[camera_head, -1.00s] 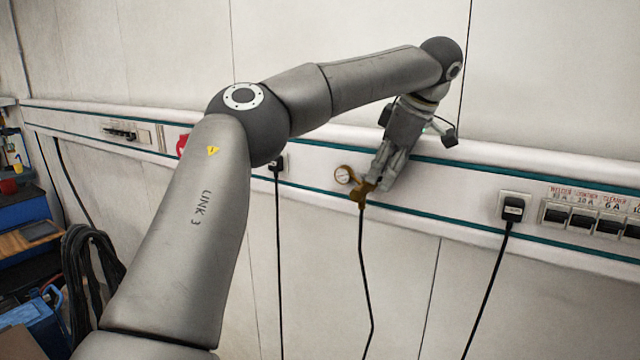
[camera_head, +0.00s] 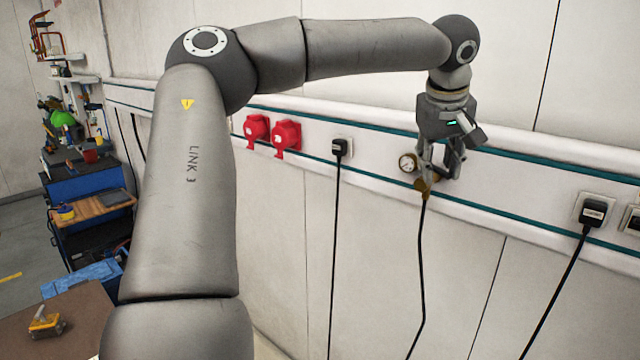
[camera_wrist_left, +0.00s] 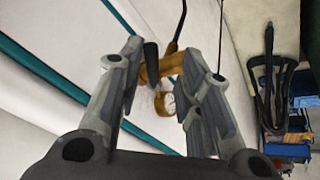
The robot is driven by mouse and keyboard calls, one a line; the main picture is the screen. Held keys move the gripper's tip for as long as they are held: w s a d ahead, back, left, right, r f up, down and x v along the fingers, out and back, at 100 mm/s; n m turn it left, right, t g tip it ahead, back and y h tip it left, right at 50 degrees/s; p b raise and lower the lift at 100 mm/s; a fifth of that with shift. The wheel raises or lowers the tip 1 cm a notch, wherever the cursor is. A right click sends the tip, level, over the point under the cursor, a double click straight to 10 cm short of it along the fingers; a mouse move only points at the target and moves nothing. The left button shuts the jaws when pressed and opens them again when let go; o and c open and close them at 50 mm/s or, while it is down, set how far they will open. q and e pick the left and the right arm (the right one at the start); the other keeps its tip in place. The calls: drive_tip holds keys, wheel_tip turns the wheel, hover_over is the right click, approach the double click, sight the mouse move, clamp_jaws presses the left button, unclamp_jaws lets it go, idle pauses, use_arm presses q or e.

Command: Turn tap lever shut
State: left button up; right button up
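The brass tap (camera_head: 422,187) with a round gauge (camera_head: 408,163) sits on the white wall trunking, with a dark hose running down from it. My left gripper (camera_head: 440,172) is at the tap, hiding part of it. In the left wrist view the left gripper (camera_wrist_left: 163,58) is open, its two fingers on either side of the brass tap body (camera_wrist_left: 163,68) and the black lever (camera_wrist_left: 151,54). The lever is nearer the left-hand finger; I cannot tell if they touch. The gauge (camera_wrist_left: 165,103) shows between the fingers. My right gripper is not in view.
Red sockets (camera_head: 272,134) and a black plug (camera_head: 340,148) are left of the tap on the trunking. Another plug (camera_head: 592,211) with a cable is to the right. A blue tool cart (camera_head: 88,185) stands far left. The wall below the trunking is mostly clear.

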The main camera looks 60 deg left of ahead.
use_arm(q)
drive_tip(key=m, duration=0.2)
drive_tip(key=s+a+m+h, duration=0.1)
drive_tip(key=m, duration=0.1)
drive_tip(key=shift+a+t+h, duration=0.1)
drive_tip(key=shift+t+h, duration=0.2)
drive_tip(key=shift+t, duration=0.1)
drive_tip(key=m, duration=0.1)
drive_tip(key=a+m+h, duration=0.1)
drive_tip(key=m, duration=0.2)
drive_tip(key=shift+s+a+h, duration=0.35)
drive_tip(key=shift+h, duration=0.05)
drive_tip(key=d+b+v, duration=0.1)
drive_tip(key=b+v, duration=0.1)
drive_tip(key=v, duration=0.9)
drive_tip(key=s+a+f+n+y+b, duration=0.2)
drive_tip(key=a+f+n+b, duration=0.1)
drive_tip(key=a+f, duration=1.9)
drive_tip(key=a+n, duration=0.1)
drive_tip(key=a, duration=0.3)
drive_tip(key=shift+a+f+t, duration=0.15)
drive_tip(key=shift+f+t, duration=0.15)
drive_tip(key=shift+f, duration=0.1)
